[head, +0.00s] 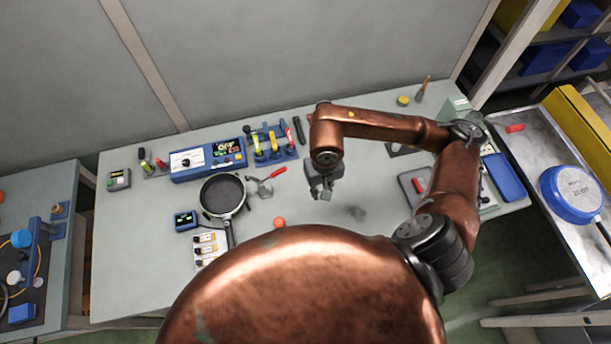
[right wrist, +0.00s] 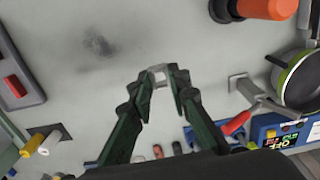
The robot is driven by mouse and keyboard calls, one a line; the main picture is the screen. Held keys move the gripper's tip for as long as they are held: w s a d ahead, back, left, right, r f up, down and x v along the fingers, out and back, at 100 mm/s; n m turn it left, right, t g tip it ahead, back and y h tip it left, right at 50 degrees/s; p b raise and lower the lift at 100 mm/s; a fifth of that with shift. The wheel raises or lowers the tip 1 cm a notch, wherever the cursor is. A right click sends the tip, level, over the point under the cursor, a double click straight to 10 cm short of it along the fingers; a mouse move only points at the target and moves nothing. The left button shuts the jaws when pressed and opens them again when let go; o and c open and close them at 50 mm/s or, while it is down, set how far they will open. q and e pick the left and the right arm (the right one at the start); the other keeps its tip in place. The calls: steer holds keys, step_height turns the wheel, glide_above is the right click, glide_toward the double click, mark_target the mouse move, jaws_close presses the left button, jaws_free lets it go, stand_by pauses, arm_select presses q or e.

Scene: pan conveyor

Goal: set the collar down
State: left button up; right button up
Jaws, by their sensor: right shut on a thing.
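The collar (right wrist: 158,77) is a small pale grey piece between the fingertips of my right gripper in the right wrist view. In the head view the right gripper (head: 323,193) is right of the table's middle, pointing down, with the grey collar hardly distinguishable at its tips. The right gripper (right wrist: 160,88) is shut on the collar. The bare grey tabletop (right wrist: 190,40) lies behind the collar; I cannot tell how much gap there is between them. My left gripper is not in view.
A dark smudge (head: 356,212) marks the table right of the gripper. A frying pan (head: 222,195), a red-handled tool (head: 268,176) and an orange object (head: 279,223) stand to the left. A grey tray with a red piece (head: 419,184) lies right. The surface around the smudge is clear.

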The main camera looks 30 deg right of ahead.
steer(key=shift+d+f, duration=0.5)
steer(key=shift+d, duration=0.05)
steer(key=w+d+f+p, duration=0.1)
steer(key=w+d+f, duration=0.2)
steer(key=w+d+f+p, duration=0.1)
steer(key=w+d+f, duration=0.2)
steer(key=w+d, duration=0.1)
steer(key=shift+d+f, duration=0.15)
steer(key=shift+d, duration=0.1)
steer(key=f, duration=0.1)
steer(key=w+d+f, duration=0.1)
steer(key=f, duration=0.1)
steer(key=shift+w+d, duration=0.25)
steer(key=shift+d, duration=0.15)
step_height(320, 180, down, 3)
steer(key=shift+w+r+p, duration=0.1)
steer(key=shift+p, duration=0.6)
steer(key=shift+d+f, duration=0.1)
steer(key=shift+f, duration=0.3)
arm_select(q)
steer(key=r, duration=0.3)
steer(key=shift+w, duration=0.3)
arm_select(e)
steer(key=o, duration=0.8)
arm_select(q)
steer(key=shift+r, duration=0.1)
